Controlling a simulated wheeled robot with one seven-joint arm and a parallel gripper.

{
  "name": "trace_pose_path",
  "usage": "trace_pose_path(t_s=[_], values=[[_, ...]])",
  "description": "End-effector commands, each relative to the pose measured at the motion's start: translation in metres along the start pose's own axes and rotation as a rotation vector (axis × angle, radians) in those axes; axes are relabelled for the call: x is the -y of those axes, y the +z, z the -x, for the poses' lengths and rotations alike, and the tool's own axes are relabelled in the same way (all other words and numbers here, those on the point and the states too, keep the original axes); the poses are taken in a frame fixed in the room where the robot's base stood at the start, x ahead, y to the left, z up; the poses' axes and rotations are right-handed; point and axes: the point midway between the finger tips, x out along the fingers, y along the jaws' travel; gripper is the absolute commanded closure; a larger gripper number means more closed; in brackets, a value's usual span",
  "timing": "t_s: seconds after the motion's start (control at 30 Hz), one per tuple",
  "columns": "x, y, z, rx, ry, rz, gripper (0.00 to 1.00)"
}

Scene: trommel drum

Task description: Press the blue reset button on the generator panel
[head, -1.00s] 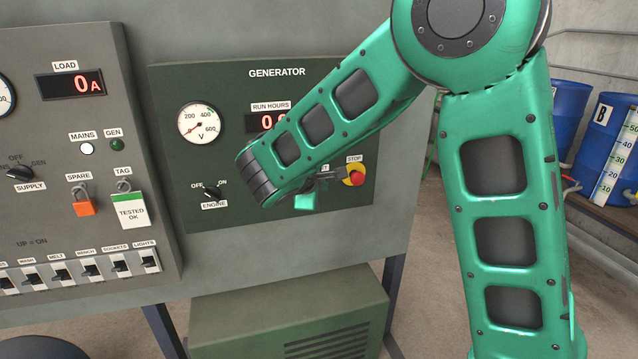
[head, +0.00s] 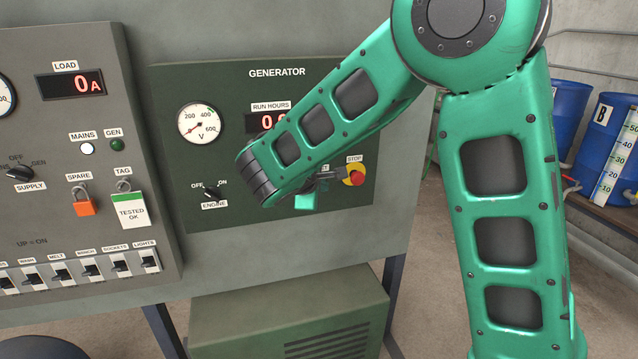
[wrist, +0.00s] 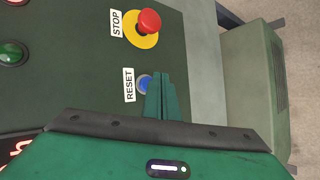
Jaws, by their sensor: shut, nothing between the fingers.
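The generator panel (head: 225,85) is dark green and faces me in the head view. The blue reset button (wrist: 145,83) shows in the wrist view beside its white RESET label (wrist: 129,85). My gripper (wrist: 160,78) is shut and empty, with its green fingers right beside the button and covering part of it. I cannot tell whether the fingertips touch the button. In the head view the gripper (head: 328,176) shows small below the forearm, and the blue button is hidden there.
A red stop button (wrist: 149,21) on a yellow disc sits close to the reset button; it also shows in the head view (head: 357,176). A green button (wrist: 12,53) is at the wrist view's left. The engine switch (head: 211,190) is left of my arm.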

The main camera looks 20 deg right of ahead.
Motion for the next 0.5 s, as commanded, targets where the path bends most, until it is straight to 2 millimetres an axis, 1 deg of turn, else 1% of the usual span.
trace_pose_path(t_s=[0.5], values=[[-0.0042,-0.0036,-0.0042,0.0,0.0,-0.001,1.0]])
